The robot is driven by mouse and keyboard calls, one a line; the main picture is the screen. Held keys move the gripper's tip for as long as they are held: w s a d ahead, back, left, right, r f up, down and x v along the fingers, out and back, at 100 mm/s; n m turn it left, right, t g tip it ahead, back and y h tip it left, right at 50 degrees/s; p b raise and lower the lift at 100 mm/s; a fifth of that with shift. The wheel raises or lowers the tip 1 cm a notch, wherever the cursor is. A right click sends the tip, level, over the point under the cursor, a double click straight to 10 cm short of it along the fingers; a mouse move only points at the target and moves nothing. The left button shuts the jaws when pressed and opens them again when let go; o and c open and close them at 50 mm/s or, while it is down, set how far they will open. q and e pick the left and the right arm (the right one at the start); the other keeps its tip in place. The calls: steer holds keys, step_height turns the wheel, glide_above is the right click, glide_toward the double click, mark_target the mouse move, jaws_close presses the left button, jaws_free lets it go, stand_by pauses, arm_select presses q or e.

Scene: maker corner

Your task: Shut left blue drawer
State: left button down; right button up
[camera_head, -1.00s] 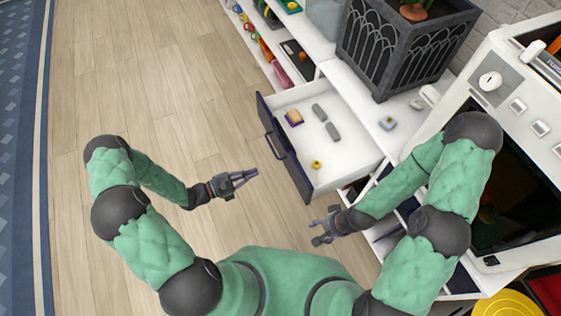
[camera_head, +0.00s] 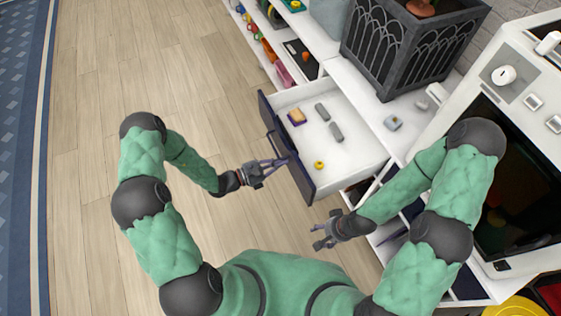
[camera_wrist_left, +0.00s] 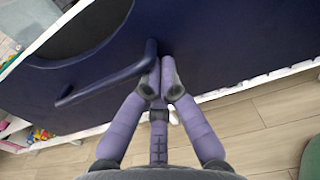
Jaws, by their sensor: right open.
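The blue-fronted drawer (camera_head: 345,151) is pulled open from the white cabinet in the head view, its dark blue front facing left with a bar handle. In the left wrist view the blue front (camera_wrist_left: 235,45) and its handle (camera_wrist_left: 105,80) fill the upper part. My left gripper (camera_head: 284,162) is at the drawer front, beside the handle's near end. Its fingertips (camera_wrist_left: 164,88) are drawn together and appear empty; whether they touch the front is unclear. My right gripper (camera_head: 318,236) is open and empty, near the drawer's near corner.
A dark planter (camera_head: 400,50) stands on the cabinet top. The wooden floor (camera_head: 190,90) left of the drawer is clear.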

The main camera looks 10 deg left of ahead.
arm_select(q)
steer(key=x, duration=1.4)
steer(key=shift+d, duration=0.25)
steer(key=b, duration=0.3)
glide_above(349, 142)
steer(key=shift+s+a, duration=0.35)
steer(key=shift+w+d, duration=0.35)
steer(key=shift+d, duration=0.05)
steer(key=shift+r, duration=0.1)
steer(key=shift+w+r, duration=0.1)
steer(key=shift+r, duration=0.05)
